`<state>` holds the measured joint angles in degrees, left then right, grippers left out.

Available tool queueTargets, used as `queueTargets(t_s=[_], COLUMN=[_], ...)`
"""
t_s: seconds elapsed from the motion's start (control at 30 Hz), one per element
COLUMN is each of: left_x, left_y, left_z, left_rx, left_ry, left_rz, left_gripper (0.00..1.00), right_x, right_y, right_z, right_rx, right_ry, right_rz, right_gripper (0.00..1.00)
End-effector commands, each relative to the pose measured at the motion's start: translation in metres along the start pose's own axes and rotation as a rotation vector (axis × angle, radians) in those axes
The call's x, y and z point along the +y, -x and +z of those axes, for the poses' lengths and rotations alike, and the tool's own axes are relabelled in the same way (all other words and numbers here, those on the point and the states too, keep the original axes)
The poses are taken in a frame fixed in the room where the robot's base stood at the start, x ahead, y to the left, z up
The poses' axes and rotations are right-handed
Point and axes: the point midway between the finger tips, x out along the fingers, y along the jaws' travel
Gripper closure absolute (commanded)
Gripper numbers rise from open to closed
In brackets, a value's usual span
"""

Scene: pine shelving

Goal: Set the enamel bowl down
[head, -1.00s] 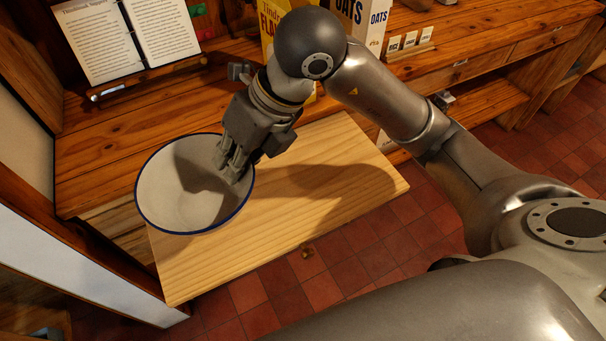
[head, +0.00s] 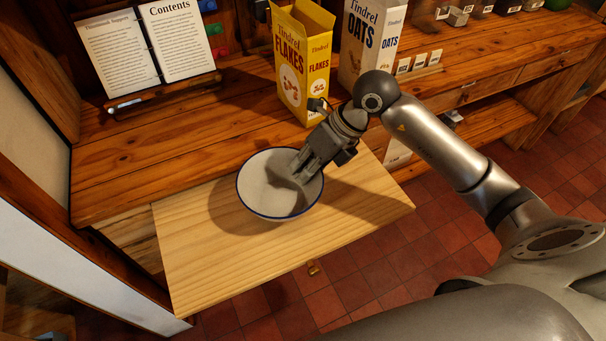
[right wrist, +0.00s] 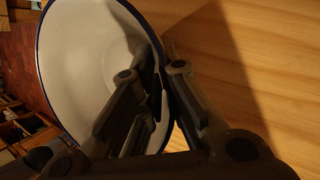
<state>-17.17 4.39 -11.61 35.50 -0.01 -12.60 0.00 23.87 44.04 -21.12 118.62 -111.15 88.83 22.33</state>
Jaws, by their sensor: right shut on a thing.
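The white enamel bowl (head: 262,192) with a blue rim is over the pale pull-out board (head: 215,262) in the head view, roughly upright. My right gripper (head: 301,172) is shut on the bowl's right wall, one finger inside and one outside. The right wrist view shows the bowl (right wrist: 85,55) with its rim between the fingers of the gripper (right wrist: 160,95). A shadow lies on the board to the left of the bowl. I cannot tell whether the bowl's base touches the board. My left gripper is not in view.
A yellow flakes box (head: 303,65) and an oats box (head: 371,38) stand on the shelf behind my right arm. An open binder (head: 150,50) on a stand is at the back left. The board's front and left parts are clear. A tiled floor (head: 420,245) lies beyond it.

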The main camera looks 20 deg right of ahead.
Motion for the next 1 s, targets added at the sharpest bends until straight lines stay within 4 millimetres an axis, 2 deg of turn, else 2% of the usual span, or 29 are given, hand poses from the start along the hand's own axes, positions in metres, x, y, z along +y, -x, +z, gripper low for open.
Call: queueTargets(t_s=[0.2, 0.6, 0.63, 0.7, 0.8, 1.0], left_x=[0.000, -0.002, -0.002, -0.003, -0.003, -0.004], left_y=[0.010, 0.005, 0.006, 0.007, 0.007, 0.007], left_z=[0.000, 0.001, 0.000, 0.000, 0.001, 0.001], left_rx=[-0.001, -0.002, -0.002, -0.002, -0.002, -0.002], left_ry=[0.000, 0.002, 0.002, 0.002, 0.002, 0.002], left_rz=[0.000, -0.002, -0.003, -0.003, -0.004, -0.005], left_gripper=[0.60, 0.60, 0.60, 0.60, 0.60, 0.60], right_x=[-0.007, -0.010, -0.010, -0.010, -0.010, -0.009], right_y=[-0.021, -0.028, -0.027, -0.027, -0.027, -0.027], right_z=[-0.009, -0.011, -0.011, -0.011, -0.011, -0.011], right_rx=[0.000, -0.001, 0.001, 0.001, 0.001, 0.001], right_ry=[-0.002, 0.000, 0.000, -0.001, -0.001, -0.001], right_rz=[0.004, 0.001, 0.001, 0.001, 0.001, 0.001], right_gripper=[1.00, 1.00, 0.92, 0.83, 0.73, 0.73])
